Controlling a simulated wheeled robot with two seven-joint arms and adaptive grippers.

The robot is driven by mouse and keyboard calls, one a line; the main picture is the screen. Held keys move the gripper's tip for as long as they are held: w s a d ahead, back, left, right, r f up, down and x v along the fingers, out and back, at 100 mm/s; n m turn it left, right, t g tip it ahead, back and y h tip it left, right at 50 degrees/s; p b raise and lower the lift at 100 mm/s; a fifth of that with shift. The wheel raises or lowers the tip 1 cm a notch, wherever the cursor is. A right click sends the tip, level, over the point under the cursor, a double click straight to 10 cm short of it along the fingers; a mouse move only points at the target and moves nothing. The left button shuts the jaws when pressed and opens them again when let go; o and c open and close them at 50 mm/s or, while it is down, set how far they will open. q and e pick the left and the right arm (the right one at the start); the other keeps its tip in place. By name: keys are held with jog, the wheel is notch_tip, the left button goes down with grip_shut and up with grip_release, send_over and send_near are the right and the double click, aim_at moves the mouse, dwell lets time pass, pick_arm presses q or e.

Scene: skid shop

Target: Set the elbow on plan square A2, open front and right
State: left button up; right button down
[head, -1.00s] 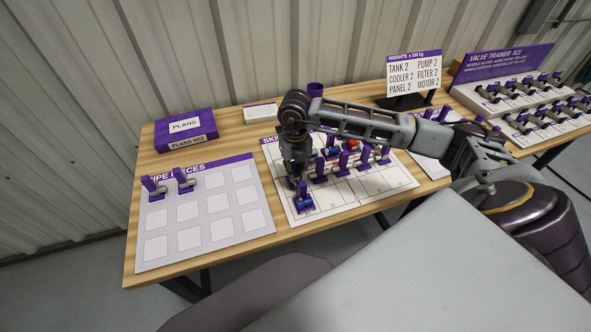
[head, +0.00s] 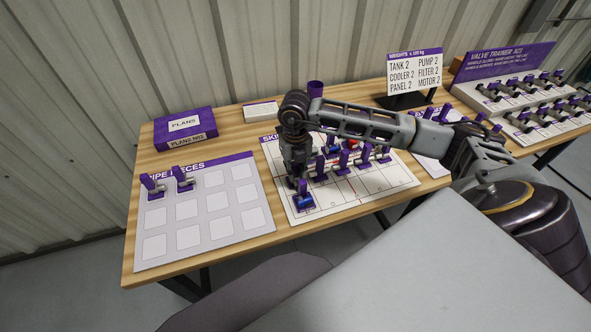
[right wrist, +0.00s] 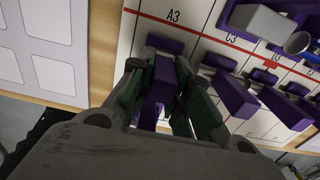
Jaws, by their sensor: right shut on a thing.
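My right gripper (head: 301,183) is at the front left part of the skid plan sheet (head: 350,198). It is shut on a purple upright grip (right wrist: 162,82) of a pipe piece, which I take for the elbow (head: 305,202). In the right wrist view the fingers (right wrist: 168,92) are on both sides of this grip, below the printed label A3. The gripper hides most of the piece, so its open ends and whether it touches the sheet cannot be told. My left gripper is not in view.
Several purple-gripped pieces (head: 343,160) stand close right of my gripper on the plan. The pipe pieces sheet (head: 206,232) at left holds two pieces at its back left; its other squares are bare. The plans box (head: 184,128), weights sign (head: 413,73) and valve trainer (head: 503,62) stand further back.

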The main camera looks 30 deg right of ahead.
jog(key=shift+f, duration=0.15)
jog(key=c, duration=1.3)
grip_release()
jog(key=shift+o, duration=0.2)
jog(key=shift+r, duration=0.7)
jog(key=shift+r+p, duration=2.05)
jog(key=shift+r, duration=1.4)
